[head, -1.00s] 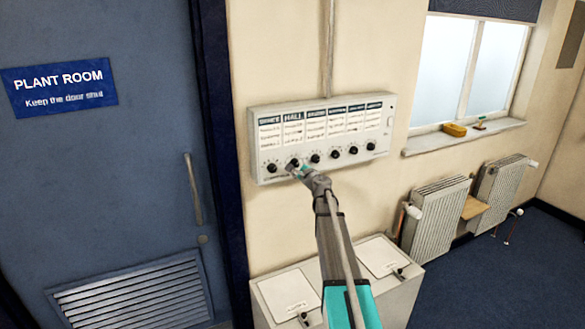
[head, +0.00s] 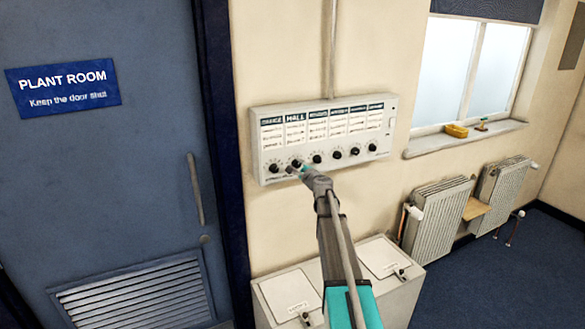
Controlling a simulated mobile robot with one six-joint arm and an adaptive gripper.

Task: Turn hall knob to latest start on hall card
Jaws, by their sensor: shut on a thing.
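A white control panel (head: 386,140) is fixed to the wall, with a row of cards above a row of black knobs. The hall card (head: 298,133) is second from the left; its small lines are too blurred to read. The hall knob (head: 296,163) is the black knob below that card. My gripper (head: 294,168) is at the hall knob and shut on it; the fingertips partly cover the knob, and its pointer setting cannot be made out. The arm reaches up to the panel from below.
A pale cabinet (head: 341,271) with two lids stands below the panel. A blue plant room door (head: 140,190) is at left. Radiators (head: 436,218) and a window sill (head: 465,138) holding a yellow object (head: 457,130) are at right. Blue floor is free at lower right.

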